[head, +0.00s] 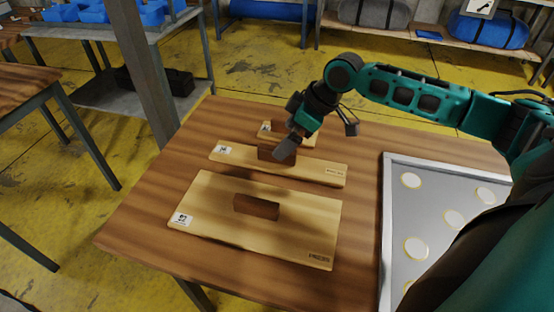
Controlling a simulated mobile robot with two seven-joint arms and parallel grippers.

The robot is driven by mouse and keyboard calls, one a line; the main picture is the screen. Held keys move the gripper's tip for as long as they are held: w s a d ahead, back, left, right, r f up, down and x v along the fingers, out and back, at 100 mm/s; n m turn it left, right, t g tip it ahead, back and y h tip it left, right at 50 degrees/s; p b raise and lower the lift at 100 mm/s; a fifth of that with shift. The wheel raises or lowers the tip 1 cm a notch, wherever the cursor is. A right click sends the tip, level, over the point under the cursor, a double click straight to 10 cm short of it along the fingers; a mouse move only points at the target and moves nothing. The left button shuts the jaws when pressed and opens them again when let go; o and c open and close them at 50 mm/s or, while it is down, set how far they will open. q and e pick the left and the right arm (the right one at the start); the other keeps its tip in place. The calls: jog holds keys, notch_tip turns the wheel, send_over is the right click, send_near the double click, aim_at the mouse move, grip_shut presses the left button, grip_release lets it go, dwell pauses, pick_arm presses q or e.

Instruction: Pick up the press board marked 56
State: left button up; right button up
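Three pale wooden press boards with dark brown block handles lie on the brown wooden table. The large near board (220,228) has a white number tag at its left corner. The middle board (235,158) is long and narrow, also with a white tag at its left end. The small back board (301,139) is partly hidden by my gripper. The tag numbers are too small to read surely, so I cannot tell which is 56. My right gripper (288,148) points down at the middle board's handle (268,153), at or touching it; its finger opening is unclear. My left gripper is out of view.
A grey tray (388,200) with several round pale discs (416,248) stands on the table's right side. The table (150,215) is clear left of the boards. A post (145,70) rises behind the table's left edge. Shelves with blue bundles stand farther back.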

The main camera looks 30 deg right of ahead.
jog(key=x, duration=0.7)
jog(key=shift+s+a+f+b, duration=0.2)
jog(key=shift+f+b, duration=0.1)
jog(key=shift+b, duration=0.1)
jog(key=shift+c, duration=0.2)
jog(key=c, duration=1.2)
